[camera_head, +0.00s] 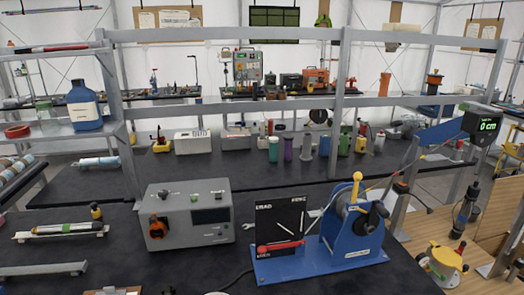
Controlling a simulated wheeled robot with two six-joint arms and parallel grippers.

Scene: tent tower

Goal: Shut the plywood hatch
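Tan plywood surfaces (488,222) show at the right edge, beside the dark bench. I cannot tell which part of them is the hatch, or whether it is open or shut. A grey post and a yellow-and-white device (443,263) stand in front of the plywood and cover part of it. A black cylindrical device (466,212) also hangs in front of it. Neither of my grippers is in view.
A blue hand winch (350,232) with a cable stands on the dark bench (240,262), beside a grey control box (186,214). Grey shelf frames cross behind the bench.

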